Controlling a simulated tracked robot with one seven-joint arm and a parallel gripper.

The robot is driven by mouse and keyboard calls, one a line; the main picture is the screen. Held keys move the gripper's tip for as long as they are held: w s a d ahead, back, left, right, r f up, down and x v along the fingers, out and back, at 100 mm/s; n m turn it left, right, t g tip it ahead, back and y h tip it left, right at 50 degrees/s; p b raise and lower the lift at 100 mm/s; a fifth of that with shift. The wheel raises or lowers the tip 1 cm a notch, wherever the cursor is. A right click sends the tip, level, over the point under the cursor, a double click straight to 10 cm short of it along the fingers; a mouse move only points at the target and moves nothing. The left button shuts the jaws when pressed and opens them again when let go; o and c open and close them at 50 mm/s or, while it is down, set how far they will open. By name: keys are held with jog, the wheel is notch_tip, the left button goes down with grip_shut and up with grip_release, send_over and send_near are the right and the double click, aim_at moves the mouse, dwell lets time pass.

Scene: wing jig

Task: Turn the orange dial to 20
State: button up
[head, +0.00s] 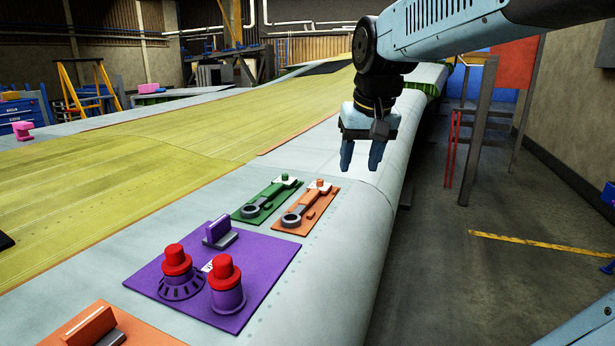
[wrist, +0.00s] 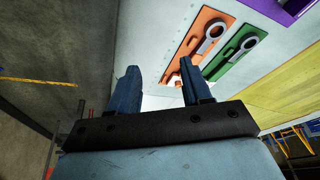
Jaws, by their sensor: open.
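No dial with a readable number shows. An orange panel (head: 140,335) at the bottom left of the head view carries an orange block (head: 90,326) and is cut off by the frame edge. Another orange panel (head: 306,212) with a grey ring-ended lever (head: 293,217) lies on the wing's front edge; it also shows in the wrist view (wrist: 203,38). My gripper (head: 361,160) is open and empty, pointing down above the rounded edge, beyond the lever panels. Its two fingers show apart in the wrist view (wrist: 158,72).
A green panel (head: 264,203) with a similar lever lies beside the orange one. Nearer is a purple panel (head: 240,318) with two red-topped knobs (head: 224,272) and an upright purple grip (head: 218,230). The floor (head: 480,290) right of the wing is open.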

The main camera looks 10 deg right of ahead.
jog(key=w+r+m+g, duration=0.1)
jog(key=w+r+g, duration=0.1)
jog(key=w, duration=1.2)
jog(key=m+g, duration=0.2)
send_over(320, 182)
jog(key=w, duration=0.1)
jog(key=f, duration=0.2)
notch_tip(320, 182, down, 14)
jog(key=shift+w+d+r, duration=0.1)
jog(key=shift+d+r, duration=0.05)
